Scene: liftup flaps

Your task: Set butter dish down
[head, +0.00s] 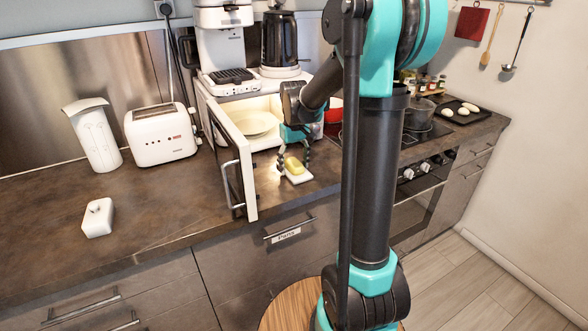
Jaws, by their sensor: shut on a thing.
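The butter dish (298,178) is a small white tray with a yellow block of butter (293,164) on it. It is at the worktop's front part, just right of the open cabinet door. My gripper (294,169) points down over it with a dark finger on either side, shut on the dish. I cannot tell whether the dish touches the worktop or hangs slightly above it. A white lid with a knob (97,218) stands apart on the worktop at the left.
A white cabinet with an open glass-fronted door (234,165) holds a plate (252,124). A coffee machine (222,45) and kettle (279,42) stand on top. The worktop between lid and door is clear. My arm hides part of the hob.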

